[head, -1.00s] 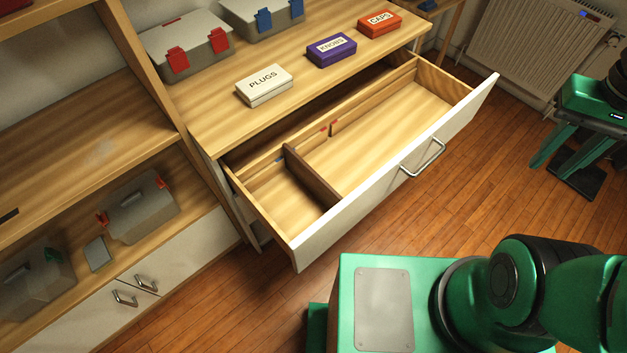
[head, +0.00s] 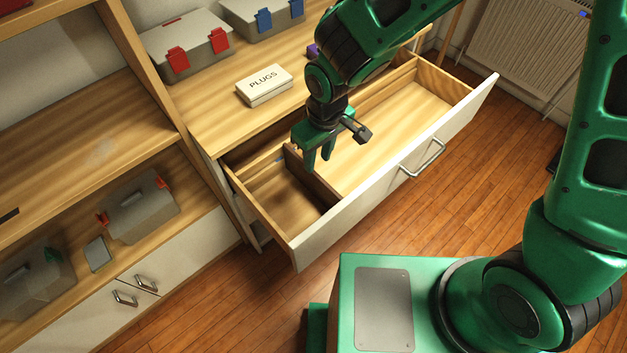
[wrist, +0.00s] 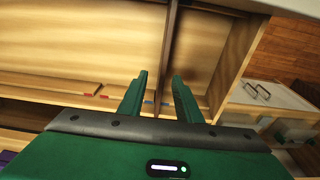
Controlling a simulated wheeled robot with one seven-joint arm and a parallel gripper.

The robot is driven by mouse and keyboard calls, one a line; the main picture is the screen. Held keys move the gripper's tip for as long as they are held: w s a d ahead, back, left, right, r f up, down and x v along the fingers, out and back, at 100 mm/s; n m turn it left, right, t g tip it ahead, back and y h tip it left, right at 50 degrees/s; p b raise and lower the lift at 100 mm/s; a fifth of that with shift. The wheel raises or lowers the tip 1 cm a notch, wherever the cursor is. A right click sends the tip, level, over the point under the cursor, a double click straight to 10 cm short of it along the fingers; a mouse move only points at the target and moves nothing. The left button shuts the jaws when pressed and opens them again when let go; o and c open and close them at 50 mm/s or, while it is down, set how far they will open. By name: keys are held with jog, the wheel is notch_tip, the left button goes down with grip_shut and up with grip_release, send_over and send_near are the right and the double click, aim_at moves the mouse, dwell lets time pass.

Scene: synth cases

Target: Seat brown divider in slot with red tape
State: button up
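The brown divider (head: 322,191) stands upright across the open drawer (head: 385,184), splitting off a smaller left compartment. My gripper (head: 318,160) points down over it, fingers apart. In the wrist view the divider (wrist: 169,55) runs between the open fingers of my gripper (wrist: 160,76), with gaps showing; I cannot see it gripped. Blue tape (wrist: 149,102) marks the drawer wall by the divider's end. Red tape (wrist: 104,97) marks the wall farther along, in the larger compartment. In the head view my gripper and arm hide the red tape.
A white PLUGS box (head: 264,85) sits on the countertop above the drawer, and a purple box (head: 312,50) is partly hidden by my arm. Grey cases (head: 190,45) stand behind. The drawer's compartments look empty.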

aim_at(312, 179)
jog(key=shift+s+a+f, duration=0.2)
jog(key=shift+a+f, duration=0.15)
jog(key=shift+w+a+f, duration=0.1)
jog(key=shift+w+f, duration=0.05)
jog(key=shift+f, duration=1.55)
jog(key=shift+w+a+f, duration=0.15)
jog(key=shift+w+f, duration=0.05)
jog(key=shift+f, duration=1.55)
jog(key=shift+w+a+f, duration=0.1)
jog(key=shift+w+f, duration=0.05)
jog(key=shift+f, duration=1.55)
grip_shut()
